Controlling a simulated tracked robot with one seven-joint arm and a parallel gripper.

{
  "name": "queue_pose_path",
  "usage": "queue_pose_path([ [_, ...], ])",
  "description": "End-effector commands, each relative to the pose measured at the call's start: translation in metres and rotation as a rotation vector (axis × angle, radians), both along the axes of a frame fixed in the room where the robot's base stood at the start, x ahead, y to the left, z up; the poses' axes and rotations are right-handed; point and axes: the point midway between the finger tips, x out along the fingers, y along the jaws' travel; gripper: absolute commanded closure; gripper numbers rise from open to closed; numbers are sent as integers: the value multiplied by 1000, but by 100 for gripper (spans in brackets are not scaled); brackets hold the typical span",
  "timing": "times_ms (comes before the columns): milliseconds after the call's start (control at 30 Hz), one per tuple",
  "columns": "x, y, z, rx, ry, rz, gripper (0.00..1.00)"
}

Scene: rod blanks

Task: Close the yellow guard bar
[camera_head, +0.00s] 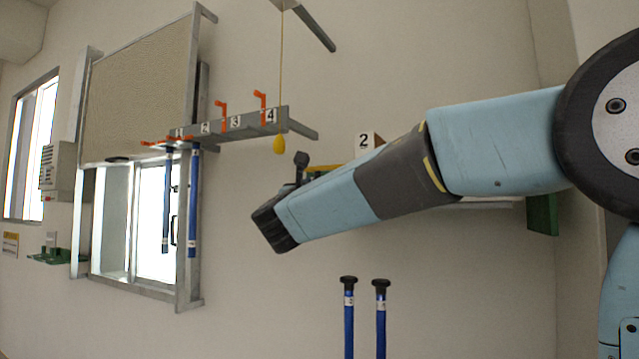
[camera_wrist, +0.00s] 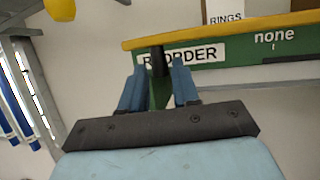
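A yellow bar (camera_wrist: 220,33) runs along the top edge of a green board (camera_wrist: 225,52) in the wrist view. The board carries the labels "REORDER" and "none". In the head view, only a small piece of yellow (camera_head: 318,168) shows behind my arm. My gripper (camera_wrist: 158,78) has its two blue fingers apart, below the board's left end. A dark post and a green strip show between the fingers. I cannot tell whether the fingers touch them.
A grey rack (camera_head: 235,124) numbered 1 to 4, with orange levers, holds blue rods at left. A yellow pull (camera_head: 279,145) hangs from a cord. Two more blue rods (camera_head: 348,315) stand below my arm. A window frame with a beige panel (camera_head: 140,85) is at left.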

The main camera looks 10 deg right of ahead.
Motion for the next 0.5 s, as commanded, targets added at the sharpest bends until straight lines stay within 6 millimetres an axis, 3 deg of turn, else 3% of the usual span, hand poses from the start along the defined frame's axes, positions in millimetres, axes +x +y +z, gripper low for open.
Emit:
queue_pose_path([
  [200, 21, -8, 8, 0, 1, 0, 69],
  [500, 26, -10, 12, 0, 1, 0, 69],
])
